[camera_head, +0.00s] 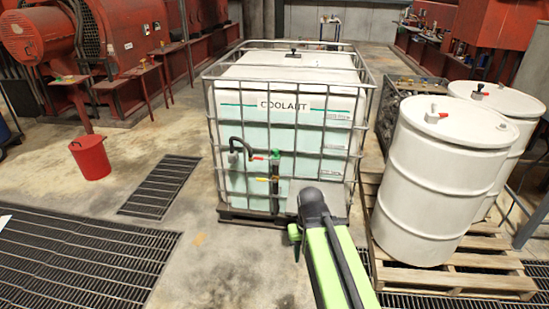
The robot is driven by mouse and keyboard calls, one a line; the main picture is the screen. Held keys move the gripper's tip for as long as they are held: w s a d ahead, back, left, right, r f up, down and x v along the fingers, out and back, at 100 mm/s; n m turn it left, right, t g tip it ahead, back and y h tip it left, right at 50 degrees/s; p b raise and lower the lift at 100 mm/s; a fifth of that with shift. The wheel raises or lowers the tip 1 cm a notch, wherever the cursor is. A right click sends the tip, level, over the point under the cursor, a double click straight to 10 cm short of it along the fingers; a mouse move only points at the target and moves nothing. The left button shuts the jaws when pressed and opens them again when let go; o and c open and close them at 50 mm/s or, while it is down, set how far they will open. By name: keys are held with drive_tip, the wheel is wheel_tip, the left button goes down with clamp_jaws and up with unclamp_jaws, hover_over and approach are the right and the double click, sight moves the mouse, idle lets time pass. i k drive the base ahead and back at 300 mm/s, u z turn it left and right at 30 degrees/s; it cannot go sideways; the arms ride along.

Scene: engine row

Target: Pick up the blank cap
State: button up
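I cannot make out a blank cap for certain in this view. Small dark fittings show on the coolant tank (290,107): a black cap (293,53) on its top and a black hose and valve with red and yellow handles (274,170) on its front. My green and black arm reaches up from the bottom of the view. My gripper (296,240) shows only as a small green and black part left of the arm's dark joint, in front of the tank's lower front. Its fingers are too small and hidden to tell open from shut.
Two white drums (435,185) stand on a wooden pallet (470,262) close to the right. A red bucket (90,158) stands on the left floor. Floor grates (85,255) lie at left. Red machinery (120,45) lines the back left.

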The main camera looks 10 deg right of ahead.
sight(276, 150)
drive_tip(key=u, duration=0.6)
drive_tip(key=i, duration=1)
drive_tip(key=u, duration=0.8)
drive_tip(key=i, duration=1.25)
drive_tip(key=z, duration=0.55)
drive_tip(key=i, duration=1.1)
drive_tip(key=z, duration=0.85)
drive_tip(key=i, duration=0.5)
drive_tip(key=u, duration=0.1)
